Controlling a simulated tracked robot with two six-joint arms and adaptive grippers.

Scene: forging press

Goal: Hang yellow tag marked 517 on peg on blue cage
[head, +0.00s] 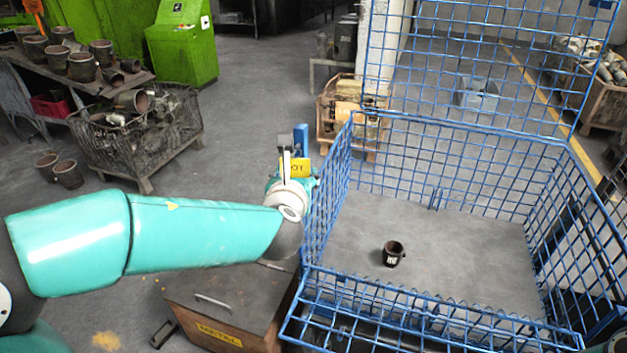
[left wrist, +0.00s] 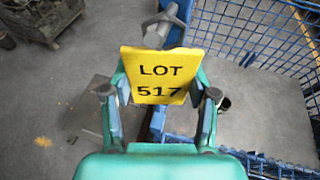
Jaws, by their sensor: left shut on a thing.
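The yellow tag (left wrist: 158,76), marked LOT 517, is held upright between the fingers of my left gripper (left wrist: 160,100). In the head view the tag (head: 299,167) is partly hidden by my left gripper (head: 291,172), which is at the outer left side of the blue cage (head: 340,170). A blue upright plate (head: 301,138) stands just behind the tag. A grey metal piece (left wrist: 163,24) shows just beyond the tag's top edge, by a blue upright; it looks like the peg. I cannot tell whether the tag touches it. My right gripper is not in view.
A dark cup (head: 392,254) stands inside the cage. A dark box labelled METAL (head: 225,310) is below my left arm. A wire bin of scrap (head: 140,135) and a wooden crate (head: 345,105) stand farther back. Open floor lies at the left.

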